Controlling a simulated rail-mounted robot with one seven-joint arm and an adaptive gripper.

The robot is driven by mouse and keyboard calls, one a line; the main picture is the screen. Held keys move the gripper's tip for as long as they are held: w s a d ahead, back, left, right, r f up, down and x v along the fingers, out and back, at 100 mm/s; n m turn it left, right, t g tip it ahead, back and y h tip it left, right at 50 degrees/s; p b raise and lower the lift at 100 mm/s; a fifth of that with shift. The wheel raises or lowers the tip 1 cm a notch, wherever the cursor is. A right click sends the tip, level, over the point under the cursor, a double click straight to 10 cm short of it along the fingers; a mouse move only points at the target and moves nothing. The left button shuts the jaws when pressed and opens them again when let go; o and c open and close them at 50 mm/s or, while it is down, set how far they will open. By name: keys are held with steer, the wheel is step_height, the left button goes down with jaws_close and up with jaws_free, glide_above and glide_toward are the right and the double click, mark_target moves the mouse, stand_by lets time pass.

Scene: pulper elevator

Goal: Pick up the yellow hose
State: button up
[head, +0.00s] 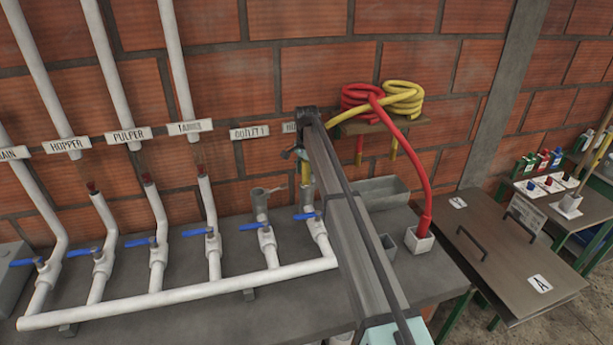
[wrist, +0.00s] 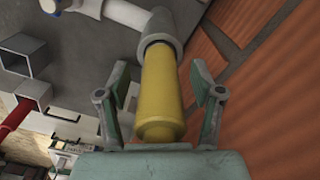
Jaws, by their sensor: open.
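The yellow hose (head: 403,98) is coiled on a wall shelf. A strand runs down left behind my arm, and a yellow piece (head: 306,173) shows above a grey fitting by the rightmost blue valve. In the wrist view a thick yellow hose piece (wrist: 161,92) sits in the mouth of the grey fitting (wrist: 161,32). My gripper (wrist: 158,78) is open, with one finger on each side of the yellow piece and visible gaps between. In the head view my arm mostly hides the gripper.
A red hose (head: 412,135) hangs from the same shelf (head: 375,127) into a square grey holder (head: 418,241). White pipes with blue valves (head: 150,242) cover the bench to the left. The brick wall is close on the right in the wrist view.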

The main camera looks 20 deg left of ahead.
jaws_close()
steer(key=shift+r, duration=0.1)
